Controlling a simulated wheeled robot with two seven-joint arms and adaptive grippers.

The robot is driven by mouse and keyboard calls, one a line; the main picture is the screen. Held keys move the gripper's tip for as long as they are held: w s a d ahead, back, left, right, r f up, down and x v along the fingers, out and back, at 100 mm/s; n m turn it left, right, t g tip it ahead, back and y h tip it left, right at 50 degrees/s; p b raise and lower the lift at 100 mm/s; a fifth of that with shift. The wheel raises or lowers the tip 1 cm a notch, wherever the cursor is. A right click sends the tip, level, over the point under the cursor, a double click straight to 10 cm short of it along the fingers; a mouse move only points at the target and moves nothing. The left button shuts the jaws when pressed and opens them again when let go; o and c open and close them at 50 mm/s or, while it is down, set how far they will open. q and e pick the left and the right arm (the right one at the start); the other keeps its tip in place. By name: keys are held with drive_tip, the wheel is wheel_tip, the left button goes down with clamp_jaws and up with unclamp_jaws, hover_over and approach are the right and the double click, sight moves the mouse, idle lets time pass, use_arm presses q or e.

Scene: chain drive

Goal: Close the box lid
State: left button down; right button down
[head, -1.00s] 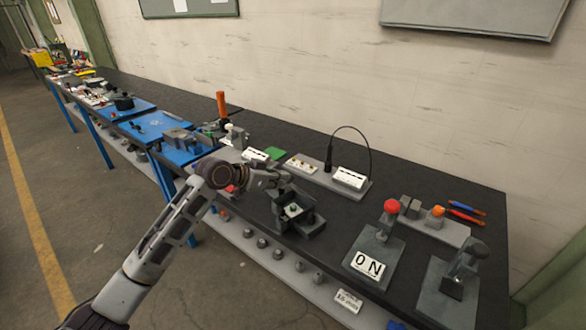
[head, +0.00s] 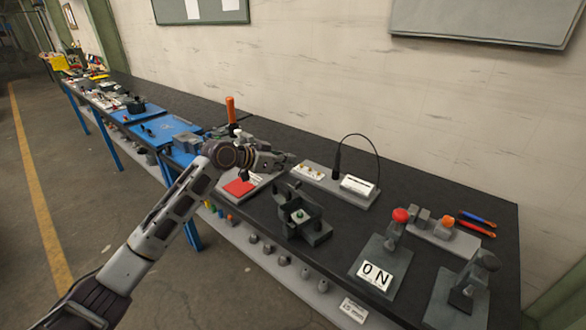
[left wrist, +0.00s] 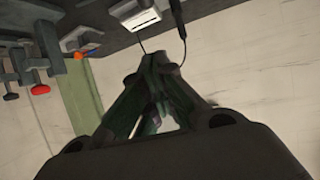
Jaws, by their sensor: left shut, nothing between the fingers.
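A small dark grey box (head: 303,228) stands near the front edge of the black workbench in the head view. Its top is open and a light piece with a green spot shows inside. A dark flap rises on its far left side; I cannot tell for certain that this is the lid. My left gripper (head: 280,163) is shut and empty, beyond the box and to its upper left, apart from it in the picture. In the left wrist view the left gripper's fingers (left wrist: 150,62) are together, with nothing between them. The box cannot be made out there. My right gripper is not in view.
A red pad (head: 239,187) lies left of the box. A grey plate with a white device (head: 358,186) and black cable stands behind it. A red-knobbed lever stand (head: 400,216) with an ON sign is to the right. Bare bench top lies between the box and the stand.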

use_arm(q)
drive_tip(key=shift+p+x, duration=0.35)
drive_tip(key=shift+x, duration=3.4)
drive_tip(key=shift+s+a+f+p, duration=0.15)
drive_tip(key=shift+f+p, duration=0.2)
drive_tip(key=shift+f, duration=0.55)
drive_tip(key=shift+s+a+f+p, duration=0.15)
drive_tip(key=shift+f+p, duration=0.2)
drive_tip(key=shift+f, duration=0.65)
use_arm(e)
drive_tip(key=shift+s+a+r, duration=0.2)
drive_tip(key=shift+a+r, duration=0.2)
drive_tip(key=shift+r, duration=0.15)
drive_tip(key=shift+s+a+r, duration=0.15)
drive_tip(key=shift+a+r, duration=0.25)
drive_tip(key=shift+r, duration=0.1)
use_arm(q)
drive_tip(key=shift+a+f+b, duration=0.1)
drive_tip(key=shift+a+b, duration=0.05)
drive_tip(key=shift+b, duration=0.2)
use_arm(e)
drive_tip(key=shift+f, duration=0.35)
